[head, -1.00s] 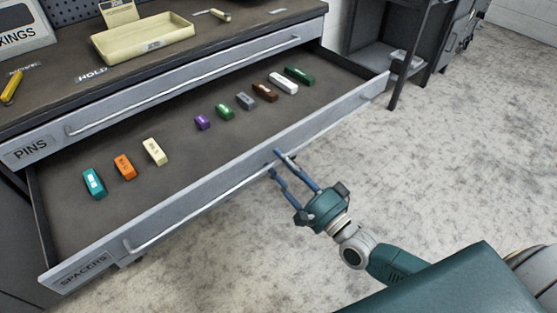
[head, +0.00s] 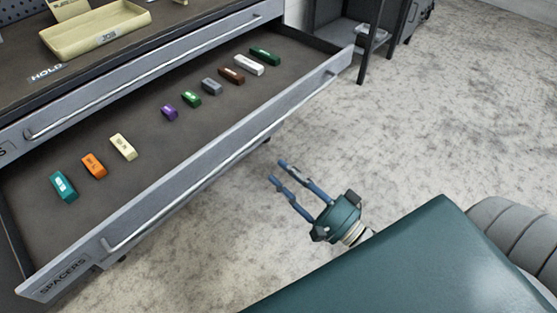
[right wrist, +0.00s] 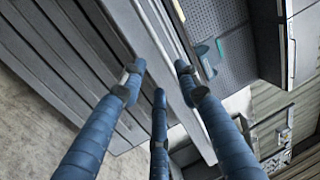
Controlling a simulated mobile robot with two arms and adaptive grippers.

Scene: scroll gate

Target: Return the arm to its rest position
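My right gripper (head: 276,171) hangs over the bare floor in front of the open spacers drawer (head: 180,203) in the head view. Its blue fingers are spread apart with nothing between them, clear of the drawer's handle. In the right wrist view the fingers (right wrist: 158,82) are apart and empty, with grey cabinet fronts (right wrist: 60,70) beyond them. My left gripper is not in view.
The open drawer holds a row of coloured blocks, among them a teal one (head: 62,186) and a white one (head: 249,65). A cream tray (head: 95,32) stands on the bench top. The floor (head: 440,120) to the right is clear.

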